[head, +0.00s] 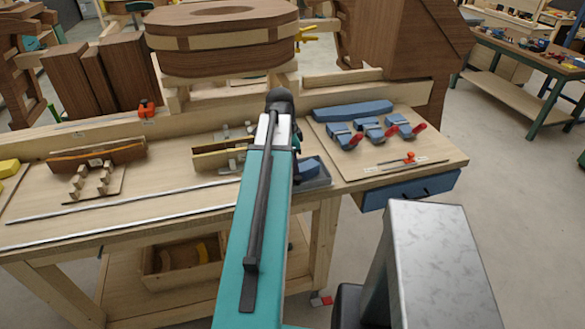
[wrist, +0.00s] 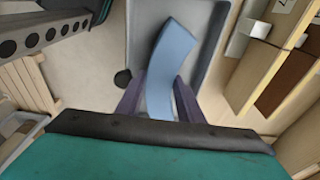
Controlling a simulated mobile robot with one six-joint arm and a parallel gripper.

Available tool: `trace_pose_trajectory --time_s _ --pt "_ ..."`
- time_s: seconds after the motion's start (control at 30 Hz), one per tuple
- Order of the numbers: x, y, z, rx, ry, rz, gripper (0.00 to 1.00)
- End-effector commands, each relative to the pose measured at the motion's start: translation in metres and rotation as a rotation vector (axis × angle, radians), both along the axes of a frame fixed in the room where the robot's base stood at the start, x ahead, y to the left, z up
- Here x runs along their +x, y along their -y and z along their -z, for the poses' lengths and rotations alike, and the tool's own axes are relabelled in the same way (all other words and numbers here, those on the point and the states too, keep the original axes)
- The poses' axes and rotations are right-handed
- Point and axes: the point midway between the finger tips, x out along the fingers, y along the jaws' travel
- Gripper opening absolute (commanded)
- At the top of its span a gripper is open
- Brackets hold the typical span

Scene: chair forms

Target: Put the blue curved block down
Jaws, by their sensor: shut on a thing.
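The blue curved block (wrist: 172,52) is between the two dark fingers of my gripper (wrist: 160,82) in the wrist view. The gripper is shut on it. The block lies over the grey tray (wrist: 207,62), its far end inside the tray's outline. I cannot tell whether it touches the tray floor. In the head view the grey tray (head: 319,182) sits near the bench's front edge. Blue shows over it (head: 308,167), right of my arm. My arm hides the gripper and part of the tray there.
On the workbench (head: 190,203), a board at right holds a blue curved piece (head: 352,111) and blue clamps (head: 370,128). Wooden forms (head: 220,155) stand left of my arm, close to the tray. Long metal bars (head: 120,215) lie at front left. A blue drawer (head: 412,190) juts out at right.

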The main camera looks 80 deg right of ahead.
Motion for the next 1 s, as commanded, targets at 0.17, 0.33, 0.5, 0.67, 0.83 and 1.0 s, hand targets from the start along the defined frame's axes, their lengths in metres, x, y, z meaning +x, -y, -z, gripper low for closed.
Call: trace_pose_trajectory --time_s 0.17,0.33,0.5,0.67,0.83,1.0 --pt "-0.0002 0.0002 0.0001 0.000 0.000 0.001 0.04" --pt "-0.0004 0.0000 0.0023 0.000 0.000 0.001 0.04" --pt "-0.0004 0.0001 0.0028 0.000 0.000 0.001 0.42" --pt "-0.0006 0.0000 0.0028 0.000 0.000 0.001 0.42" --pt "-0.0006 0.0002 0.0001 0.000 0.000 0.001 0.42" --pt "0.0003 0.0003 -0.0053 0.000 0.000 0.001 0.42"
